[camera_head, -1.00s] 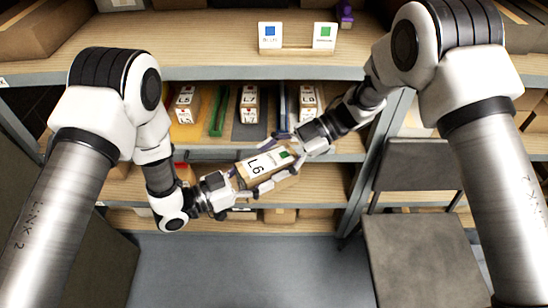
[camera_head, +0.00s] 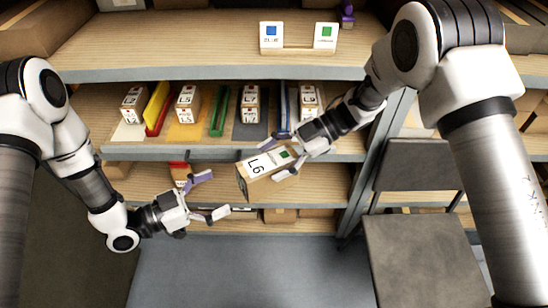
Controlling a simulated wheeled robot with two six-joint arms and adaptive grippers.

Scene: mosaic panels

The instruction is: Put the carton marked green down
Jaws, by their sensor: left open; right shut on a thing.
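The carton marked green (camera_head: 257,168) is a brown box with a white L6 label and a green square on its top. My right gripper (camera_head: 285,164) is shut on its right end and holds it in the air in front of the shelves. My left gripper (camera_head: 214,194) is open and empty, to the left of the carton and apart from it. A sign holder on the upper shelf carries a card with a blue square (camera_head: 271,37) and a card with a green square (camera_head: 325,37).
The middle shelf holds several small labelled cartons (camera_head: 187,103), with yellow, red, green and blue dividers (camera_head: 220,110) between them. A grey chair (camera_head: 420,245) stands at the right. The grey floor (camera_head: 250,270) below is clear.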

